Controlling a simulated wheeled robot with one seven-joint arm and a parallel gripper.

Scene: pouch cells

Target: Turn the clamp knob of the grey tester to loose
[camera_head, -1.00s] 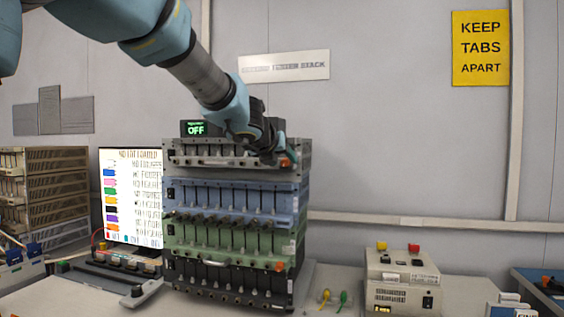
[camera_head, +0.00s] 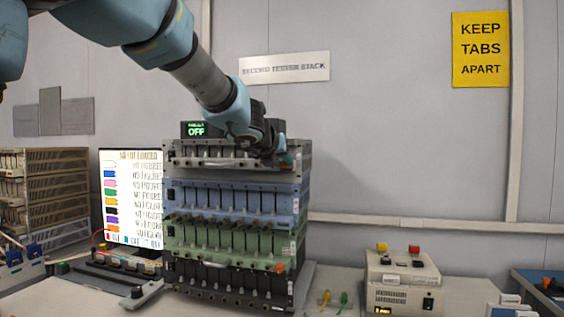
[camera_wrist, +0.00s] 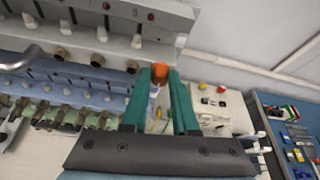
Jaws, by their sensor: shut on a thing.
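The grey tester (camera_head: 300,158) is the top unit of the tester stack, and its front also shows in the wrist view (camera_wrist: 118,45). Its orange clamp knob (camera_wrist: 158,69) is at the right end of the front. My gripper (camera_wrist: 162,73) has its two teal fingers shut on this knob, with the tips at its sides. In the head view my gripper (camera_head: 284,158) is at the tester's upper right corner, and my wrist hides most of the knob there. The knob's turn marks are too small to read.
A blue tester (camera_head: 300,205), a green tester (camera_head: 178,236) and a black one (camera_head: 290,285) are stacked below. A display reading OFF (camera_head: 197,129) stands on top. A cream box (camera_head: 400,290) with red and yellow buttons is at right. The wall side right of the stack is clear.

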